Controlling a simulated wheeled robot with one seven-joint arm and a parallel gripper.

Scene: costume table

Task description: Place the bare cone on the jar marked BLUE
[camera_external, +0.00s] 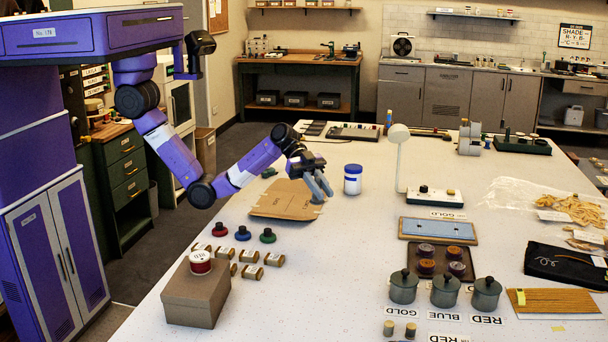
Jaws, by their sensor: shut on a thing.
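My gripper (319,187) points down at the right edge of a flat brown cardboard piece (280,203), left of a white and blue tub. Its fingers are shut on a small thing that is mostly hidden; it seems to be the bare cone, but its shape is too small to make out.
The white and blue tub (352,180) stands close to my gripper. A white lamp-like stand (401,165), a blue-topped board (437,230) and a dark tray (420,273) of round pieces lie behind the jars. A brown box (196,295) and spools are at left. The table's middle is clear.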

